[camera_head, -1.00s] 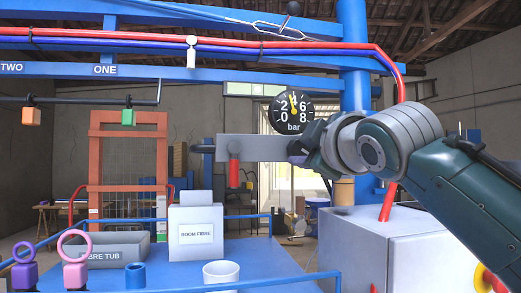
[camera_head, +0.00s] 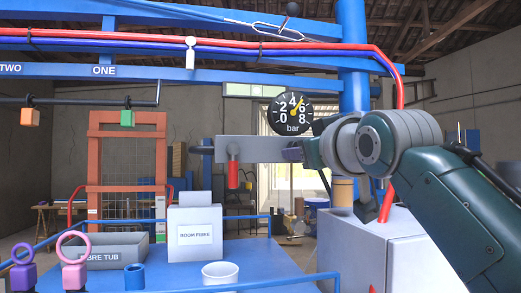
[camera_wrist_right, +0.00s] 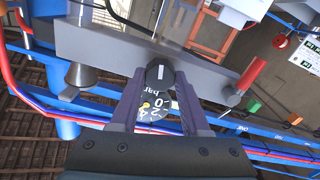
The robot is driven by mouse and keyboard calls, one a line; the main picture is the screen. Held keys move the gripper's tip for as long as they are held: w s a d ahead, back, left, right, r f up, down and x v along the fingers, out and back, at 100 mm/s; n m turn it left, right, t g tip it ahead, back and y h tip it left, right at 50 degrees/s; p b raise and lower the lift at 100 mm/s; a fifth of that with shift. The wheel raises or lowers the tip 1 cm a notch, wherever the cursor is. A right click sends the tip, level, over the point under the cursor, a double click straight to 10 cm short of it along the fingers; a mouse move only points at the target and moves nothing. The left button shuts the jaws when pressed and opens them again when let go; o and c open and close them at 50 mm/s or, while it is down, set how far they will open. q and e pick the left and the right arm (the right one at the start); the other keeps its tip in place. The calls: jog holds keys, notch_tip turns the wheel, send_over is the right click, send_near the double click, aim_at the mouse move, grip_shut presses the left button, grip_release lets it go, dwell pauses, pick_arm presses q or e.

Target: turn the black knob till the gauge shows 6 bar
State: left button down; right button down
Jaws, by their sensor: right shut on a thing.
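The round black gauge (camera_head: 292,113) hangs above the grey plate in the head view. Its yellow needle points up and right, between the 4 and the 6. The black knob (camera_wrist_right: 160,73) shows in the wrist view, with a white mark on its face. My right gripper (camera_wrist_right: 160,82) is shut on the knob, one finger on each side of it. In the head view my right gripper (camera_head: 298,152) reaches in from the right to the plate's right end, where the knob is mostly hidden. My left gripper is not in view.
A red-handled part (camera_head: 233,174) sits on the grey plate (camera_head: 258,149), left of the knob. Red and blue hoses run along the blue beam (camera_head: 250,55) above. A grey cabinet (camera_head: 350,245) stands below my right arm. A white box (camera_head: 195,233) stands on the blue table.

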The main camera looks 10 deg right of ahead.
jog(key=shift+m, duration=0.4)
jog(key=shift+c, duration=1.9)
grip_release()
jog(key=shift+s, duration=0.1)
jog(key=s+b, duration=0.5)
jog(key=s, duration=0.4)
jog(key=shift+s+d, duration=0.15)
jog(key=shift+s, duration=0.2)
